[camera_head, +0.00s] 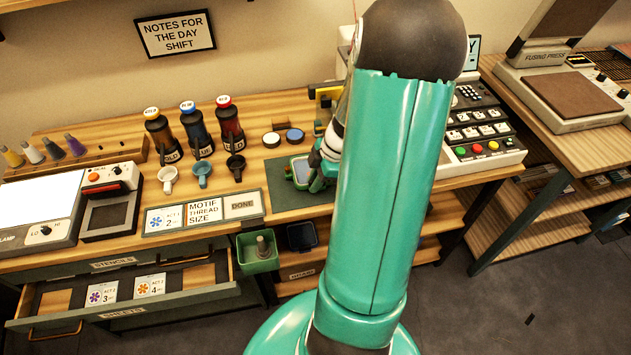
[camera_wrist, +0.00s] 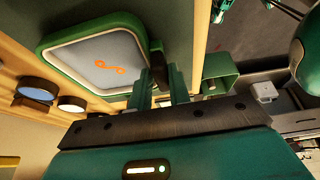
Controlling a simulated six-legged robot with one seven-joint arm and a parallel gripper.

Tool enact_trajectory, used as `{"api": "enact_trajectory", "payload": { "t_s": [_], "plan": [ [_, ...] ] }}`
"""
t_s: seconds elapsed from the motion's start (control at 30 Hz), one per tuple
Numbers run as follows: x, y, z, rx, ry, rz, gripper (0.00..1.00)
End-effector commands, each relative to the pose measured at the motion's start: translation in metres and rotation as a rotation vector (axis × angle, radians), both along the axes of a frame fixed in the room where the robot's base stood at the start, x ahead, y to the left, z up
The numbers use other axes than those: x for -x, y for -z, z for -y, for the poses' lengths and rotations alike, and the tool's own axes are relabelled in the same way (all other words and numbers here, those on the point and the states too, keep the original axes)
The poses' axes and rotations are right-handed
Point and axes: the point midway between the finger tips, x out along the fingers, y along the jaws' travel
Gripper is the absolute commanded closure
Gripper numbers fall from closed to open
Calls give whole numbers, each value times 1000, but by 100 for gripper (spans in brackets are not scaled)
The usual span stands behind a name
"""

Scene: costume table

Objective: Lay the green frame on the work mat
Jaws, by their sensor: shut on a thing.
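The green frame (camera_head: 299,172) is over the dark green work mat (camera_head: 287,202) in the head view, partly hidden by my arm. In the wrist view the green frame (camera_wrist: 52,62) has rounded corners and holds pale cloth with an orange motif. My gripper (camera_wrist: 163,82) is shut on the black clamp part at the frame's edge; in the head view my gripper (camera_head: 321,174) is beside the frame, largely covered by the arm. The frame looks roughly level and close to the mat. I cannot tell whether it touches.
Two round pads (camera_head: 295,135) sit behind the mat. Bottles (camera_head: 193,130) and small cups (camera_head: 202,174) stand to the left, near motif cards (camera_head: 203,213). A green bin (camera_head: 258,252) hangs at the front edge. A keypad machine (camera_head: 478,130) stands right. The left drawer (camera_head: 125,290) is open.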

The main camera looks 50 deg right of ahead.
Motion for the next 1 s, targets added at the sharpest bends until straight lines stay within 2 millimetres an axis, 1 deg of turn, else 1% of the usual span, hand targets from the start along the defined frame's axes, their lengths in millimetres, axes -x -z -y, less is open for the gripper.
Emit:
{"api": "enact_trajectory", "payload": {
  "t_s": [0.03,0.07,0.37,0.4,0.5,0.83,0.93,1.0],
  "plan": [
    [0,7,0,-2,0,-1,100],
    [0,9,0,0,1,0,100],
    [1,10,0,1,-1,0,100],
    [1,11,0,2,-1,1,77],
    [1,10,0,2,-1,1,59],
    [1,8,1,3,0,1,59],
    [3,0,4,3,1,1,59],
    [5,-10,8,5,2,2,59]
  ]
}}
